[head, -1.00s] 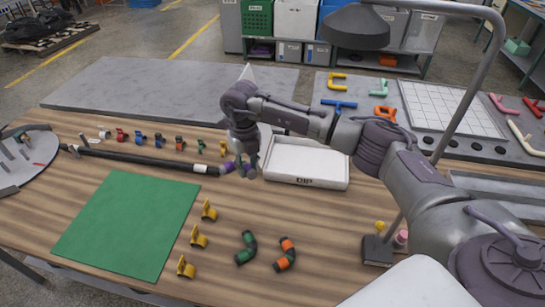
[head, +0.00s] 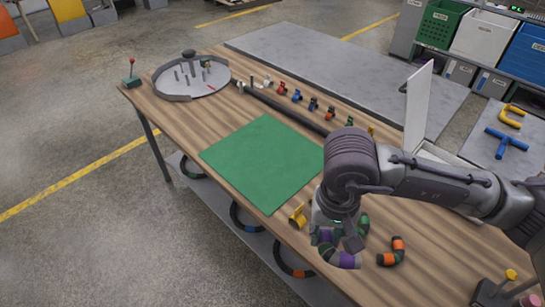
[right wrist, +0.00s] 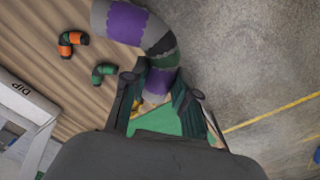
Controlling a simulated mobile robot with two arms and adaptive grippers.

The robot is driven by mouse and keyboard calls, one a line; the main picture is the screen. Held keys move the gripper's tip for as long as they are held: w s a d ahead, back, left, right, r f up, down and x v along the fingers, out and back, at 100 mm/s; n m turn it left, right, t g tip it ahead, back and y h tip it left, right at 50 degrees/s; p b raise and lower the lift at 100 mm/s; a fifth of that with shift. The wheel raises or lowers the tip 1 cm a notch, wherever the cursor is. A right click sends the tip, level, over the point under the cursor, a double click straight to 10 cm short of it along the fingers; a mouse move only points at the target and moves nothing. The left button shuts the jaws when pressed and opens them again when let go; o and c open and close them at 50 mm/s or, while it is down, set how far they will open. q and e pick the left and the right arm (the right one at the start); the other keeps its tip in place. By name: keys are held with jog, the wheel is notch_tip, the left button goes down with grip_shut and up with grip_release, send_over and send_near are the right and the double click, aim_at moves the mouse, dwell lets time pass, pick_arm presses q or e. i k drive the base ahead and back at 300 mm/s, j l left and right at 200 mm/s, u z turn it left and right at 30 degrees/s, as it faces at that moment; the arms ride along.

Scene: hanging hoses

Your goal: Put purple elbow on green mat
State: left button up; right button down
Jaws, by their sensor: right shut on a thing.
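The purple elbow (head: 346,260) is a curved grey piece with purple bands and a dark middle. My right gripper (head: 338,238) is shut on it and holds it in the air near the table's front edge. In the right wrist view the elbow (right wrist: 126,22) sticks out beyond the fingertips of the right gripper (right wrist: 158,88), one end between them. The green mat (head: 262,160) lies flat and bare on the wooden table, to the left of and beyond the gripper. Part of the mat (right wrist: 170,123) shows between the fingers. My left gripper is not in view.
A green elbow (right wrist: 103,73) and an orange-banded elbow (head: 391,252) lie near the gripper. A yellow clip (head: 298,215) stands by the mat's near corner. A black hose (head: 285,108) runs behind the mat. A white DIP tray (right wrist: 22,120) lies to one side.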

aim_at(261, 161)
jog(key=i+j+z, duration=0.15)
jog(key=j, duration=0.25)
jog(key=i+j+z, duration=0.1)
jog(key=j, duration=0.3)
jog(key=i+j+z, duration=0.15)
jog(key=i+j, duration=0.15)
jog(key=j, duration=0.15)
jog(key=i+j+z, duration=0.1)
jog(key=j, duration=0.35)
jog(key=i+j+z, duration=0.15)
jog(key=j, duration=0.3)
jog(key=i+j+z, duration=0.15)
jog(key=j, duration=0.35)
jog(key=k+l, duration=0.05)
jog(key=k, duration=0.05)
